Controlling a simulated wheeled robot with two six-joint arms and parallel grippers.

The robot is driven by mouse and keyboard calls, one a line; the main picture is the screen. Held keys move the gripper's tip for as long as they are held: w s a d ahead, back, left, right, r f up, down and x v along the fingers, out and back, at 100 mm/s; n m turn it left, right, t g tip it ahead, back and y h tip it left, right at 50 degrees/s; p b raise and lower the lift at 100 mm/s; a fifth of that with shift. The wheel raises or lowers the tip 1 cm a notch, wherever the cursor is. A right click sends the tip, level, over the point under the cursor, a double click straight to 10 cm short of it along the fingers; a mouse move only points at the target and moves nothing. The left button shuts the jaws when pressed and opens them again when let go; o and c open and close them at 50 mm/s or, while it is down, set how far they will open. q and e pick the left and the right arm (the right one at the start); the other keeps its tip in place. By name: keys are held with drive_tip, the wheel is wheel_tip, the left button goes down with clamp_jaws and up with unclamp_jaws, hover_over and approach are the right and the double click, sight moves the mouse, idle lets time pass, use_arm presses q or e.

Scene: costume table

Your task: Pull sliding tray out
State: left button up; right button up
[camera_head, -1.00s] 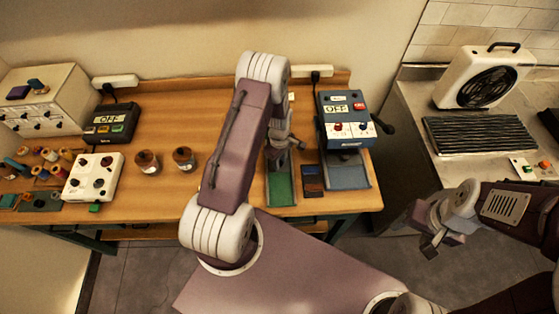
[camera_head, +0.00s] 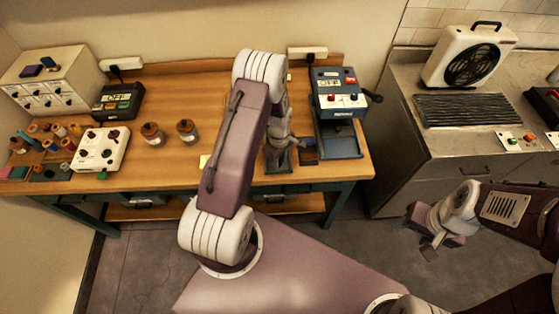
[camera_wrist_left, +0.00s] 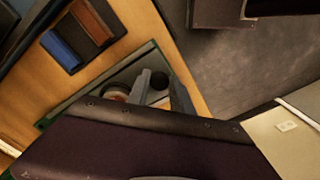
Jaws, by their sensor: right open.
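A narrow tray (camera_head: 278,167) with a dark, greenish bed lies near the table's front edge, beside the blue machine. In the left wrist view its green-edged bed (camera_wrist_left: 88,93) shows with small round parts on it. I cannot tell for sure that it is the sliding tray. My left gripper (camera_head: 281,148) is over it, pointing down. In the left wrist view its two grey fingers (camera_wrist_left: 160,90) have a dark round part between or behind them; contact is unclear. My arm hides part of the table. My right gripper (camera_head: 437,232) is open and empty over the floor.
A blue machine (camera_head: 338,93) with an OFF display stands right of the tray. A small dark case (camera_head: 308,151) with coloured blocks lies between them. Two brown jars (camera_head: 187,131) stand left of my arm. A steel counter (camera_head: 480,140) is at right.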

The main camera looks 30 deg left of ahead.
use_arm(q)
drive_tip(key=o, duration=0.4)
drive_tip(key=shift+s+f, duration=0.15)
drive_tip(key=shift+s, duration=0.15)
drive_tip(key=shift+a, duration=0.1)
drive_tip(key=shift+w+r, duration=0.15)
drive_tip(key=shift+r, duration=0.05)
wheel_tip(320, 180, up, 9)
drive_tip(key=shift+f+b, duration=0.15)
drive_tip(key=shift+b, duration=0.5)
